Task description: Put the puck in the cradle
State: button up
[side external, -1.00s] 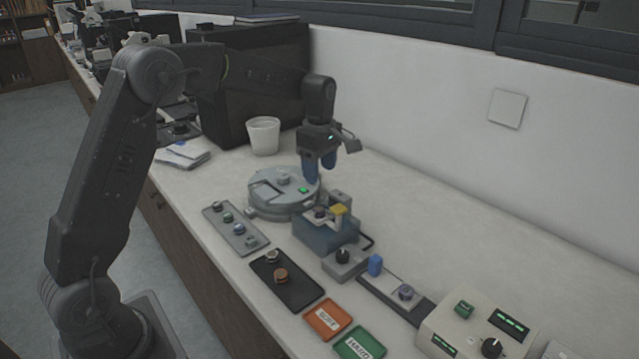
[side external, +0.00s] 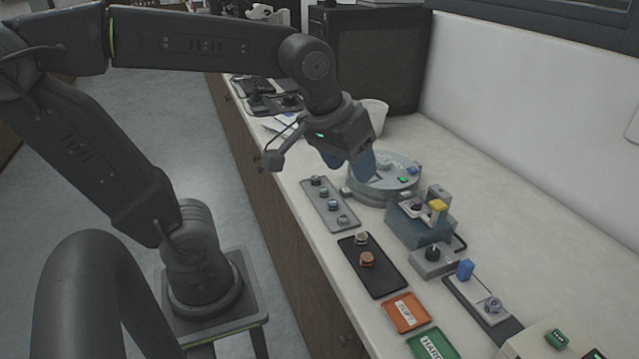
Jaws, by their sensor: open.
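My gripper (side external: 349,167) is open, its blue fingers pointing down above the left side of the round grey machine and the far end of the grey strip; I see nothing held. Several small round pucks are in view. Some sit in a row on the grey strip (side external: 318,192); a copper-coloured puck (side external: 367,259) and a paler one (side external: 361,239) are on the black tray (side external: 388,284). Another dark puck (side external: 417,204) sits on the blue-grey block fixture (side external: 411,232) beside a yellow part. A silvery puck (side external: 493,305) rests on the dark rail. I cannot tell which holder is the cradle.
The round grey machine (side external: 376,181) stands behind the strip. A knob box (side external: 434,258), a blue peg (side external: 465,269), an orange SOFT tray (side external: 405,312) and a green HARD tray (side external: 432,345) lie toward the front. A white cup (side external: 374,118) stands behind. The bench along the wall is clear.

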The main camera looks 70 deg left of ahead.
jog(key=s+m, duration=0.1)
jog(key=s+f+m, duration=0.1)
jog(key=s, duration=0.1)
jog(key=s+d+f+m+t, duration=0.1)
jog(key=s+m, duration=0.1)
jog(key=shift+s+f, duration=0.2)
